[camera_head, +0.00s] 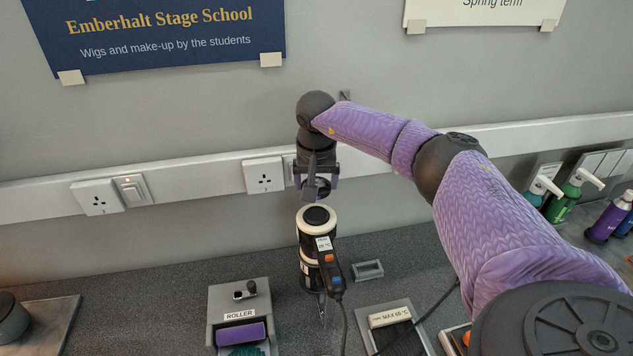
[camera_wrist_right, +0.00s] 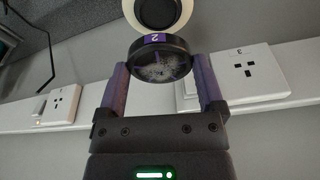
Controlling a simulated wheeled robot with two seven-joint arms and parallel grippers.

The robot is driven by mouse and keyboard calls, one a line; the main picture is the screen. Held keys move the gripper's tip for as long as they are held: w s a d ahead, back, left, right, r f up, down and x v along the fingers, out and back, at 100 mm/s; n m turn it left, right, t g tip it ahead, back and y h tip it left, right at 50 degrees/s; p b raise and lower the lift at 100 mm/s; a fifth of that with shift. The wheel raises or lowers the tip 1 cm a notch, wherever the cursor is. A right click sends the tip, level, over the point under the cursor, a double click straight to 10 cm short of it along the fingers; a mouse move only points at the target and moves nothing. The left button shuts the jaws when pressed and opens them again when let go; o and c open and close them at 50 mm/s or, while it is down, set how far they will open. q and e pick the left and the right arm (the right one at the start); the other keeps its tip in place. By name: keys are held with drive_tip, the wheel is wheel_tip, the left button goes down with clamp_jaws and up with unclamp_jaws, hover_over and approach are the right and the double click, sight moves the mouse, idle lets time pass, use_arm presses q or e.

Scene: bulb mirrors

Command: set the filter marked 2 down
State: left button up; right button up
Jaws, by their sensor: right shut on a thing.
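The filter marked 2 (camera_wrist_right: 160,62) is a round black ring with a clear, speckled face and a purple tag reading 2. My right gripper (camera_wrist_right: 161,85) is shut on it, one purple finger on each side. In the head view my right gripper (camera_head: 315,188) points down near the wall, just above an upright black and cream cylinder (camera_head: 303,222). The cylinder's cream rim (camera_wrist_right: 184,28) also shows beyond the filter in the right wrist view. I cannot tell whether filter and cylinder touch. My left gripper is not in view.
A grey box labelled ROLLER (camera_head: 221,298) holds a purple roller. A black device with an orange button (camera_head: 329,262) stands before the cylinder, its cable trailing forward. A small grey frame (camera_head: 367,270) and a grey tray (camera_head: 392,307) lie to the right. Wall sockets (camera_head: 264,175) are behind.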

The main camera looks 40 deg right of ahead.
drive_tip(key=shift+r, duration=0.35)
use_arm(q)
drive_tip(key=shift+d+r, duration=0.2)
use_arm(e)
drive_tip(key=shift+f, duration=0.15)
